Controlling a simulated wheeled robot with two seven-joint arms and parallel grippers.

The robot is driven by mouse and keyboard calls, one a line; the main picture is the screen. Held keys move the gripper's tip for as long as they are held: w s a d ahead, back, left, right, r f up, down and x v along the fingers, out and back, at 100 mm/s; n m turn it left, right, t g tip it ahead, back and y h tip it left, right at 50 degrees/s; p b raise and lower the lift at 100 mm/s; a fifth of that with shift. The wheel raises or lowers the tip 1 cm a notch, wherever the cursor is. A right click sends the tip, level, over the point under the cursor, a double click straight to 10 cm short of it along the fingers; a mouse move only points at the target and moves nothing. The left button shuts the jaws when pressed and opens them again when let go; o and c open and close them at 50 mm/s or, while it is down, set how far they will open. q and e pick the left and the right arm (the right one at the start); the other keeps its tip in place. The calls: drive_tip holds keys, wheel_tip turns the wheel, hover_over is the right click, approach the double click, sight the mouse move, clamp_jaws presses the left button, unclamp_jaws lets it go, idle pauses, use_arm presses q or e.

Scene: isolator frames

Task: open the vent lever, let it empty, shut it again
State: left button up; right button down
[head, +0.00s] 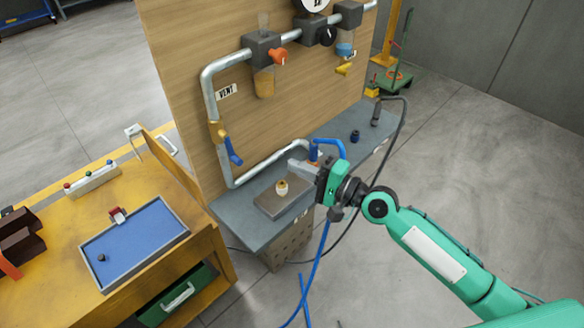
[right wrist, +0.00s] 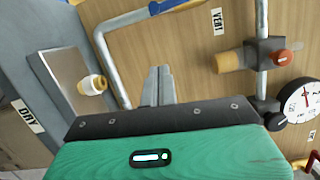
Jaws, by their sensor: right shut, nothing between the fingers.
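The vent lever (head: 232,150) is a blue handle on a brass valve (head: 217,131) on the left upright of the grey pipe. It slants down and to the right from the valve. The VENT label (head: 227,91) is above it on the wooden panel. In the right wrist view the lever (right wrist: 172,5) is cut off at the top edge, and the VENT label (right wrist: 217,21) shows beside it. My right gripper (head: 294,167) is shut and empty, in front of the panel and right of the lever, apart from it. Its closed fingers (right wrist: 159,84) point toward the panel. My left gripper is out of view.
A grey shelf (head: 237,232) below the panel carries a plate with a brass-and-white fitting (head: 282,187). An orange knob (head: 279,57) and a gauge (right wrist: 299,105) are on the upper pipe. A yellow bench (head: 60,313) with a blue tray (head: 145,240) stands left.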

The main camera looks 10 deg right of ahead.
sight(231, 150)
drive_tip(key=w+a+p, duration=0.3)
drive_tip(key=a+p, duration=0.2)
drive_tip(key=a, duration=0.4)
drive_tip(key=shift+a+r, duration=0.3)
drive_tip(key=shift+a, duration=0.05)
drive_tip(key=shift+s+a+f+m, duration=0.15)
drive_tip(key=shift+s+a+m, duration=0.35)
drive_tip(key=shift+m, duration=0.2)
drive_tip(key=shift+a, duration=0.1)
